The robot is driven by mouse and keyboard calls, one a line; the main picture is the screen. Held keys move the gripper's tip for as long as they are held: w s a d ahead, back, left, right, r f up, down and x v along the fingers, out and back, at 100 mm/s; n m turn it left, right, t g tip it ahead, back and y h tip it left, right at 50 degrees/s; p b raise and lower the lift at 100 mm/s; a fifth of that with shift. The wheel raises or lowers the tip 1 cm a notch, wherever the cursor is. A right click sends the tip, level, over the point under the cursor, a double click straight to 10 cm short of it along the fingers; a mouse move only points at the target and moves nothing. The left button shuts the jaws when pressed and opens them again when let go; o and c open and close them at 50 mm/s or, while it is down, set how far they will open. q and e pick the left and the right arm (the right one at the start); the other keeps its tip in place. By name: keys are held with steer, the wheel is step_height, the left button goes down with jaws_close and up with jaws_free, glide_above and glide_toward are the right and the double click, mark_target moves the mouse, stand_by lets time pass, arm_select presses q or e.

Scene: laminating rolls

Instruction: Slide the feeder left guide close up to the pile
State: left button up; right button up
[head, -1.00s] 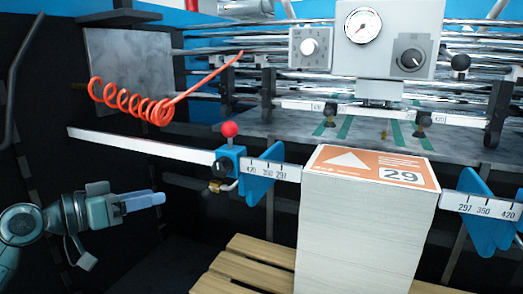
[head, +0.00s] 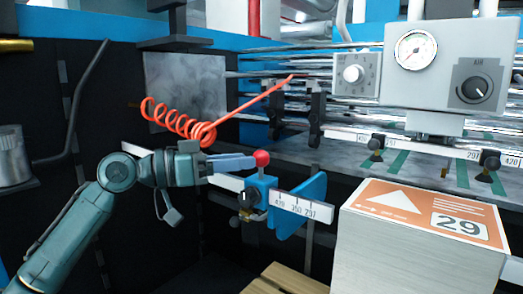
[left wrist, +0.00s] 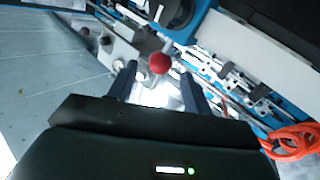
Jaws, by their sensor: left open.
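The left guide (head: 258,196) is a blue block with a red ball knob (head: 262,158) on top and a blue plate (head: 304,206) at its right, on a white scale bar (head: 300,205). The pile (head: 420,258), topped by an orange and white sheet marked 29, stands to its right, with a small gap between plate and pile. My left gripper (head: 250,163) is open beside the knob, its fingers pointing right at it. In the left wrist view the red knob (left wrist: 159,63) shows between and just beyond the fingertips (left wrist: 158,76). My right gripper is out of view.
A coiled orange hose (head: 180,124) hangs behind and above my left gripper. A grey control box with a gauge (head: 414,50) and dials overhangs the back right. A wooden pallet (head: 290,280) lies below. Dark panels stand at the left.

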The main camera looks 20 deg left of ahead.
mark_target(261, 159)
arm_select(q)
steer(key=p+x, duration=0.1)
steer(key=x, duration=0.4)
jaws_close()
stand_by(0.5)
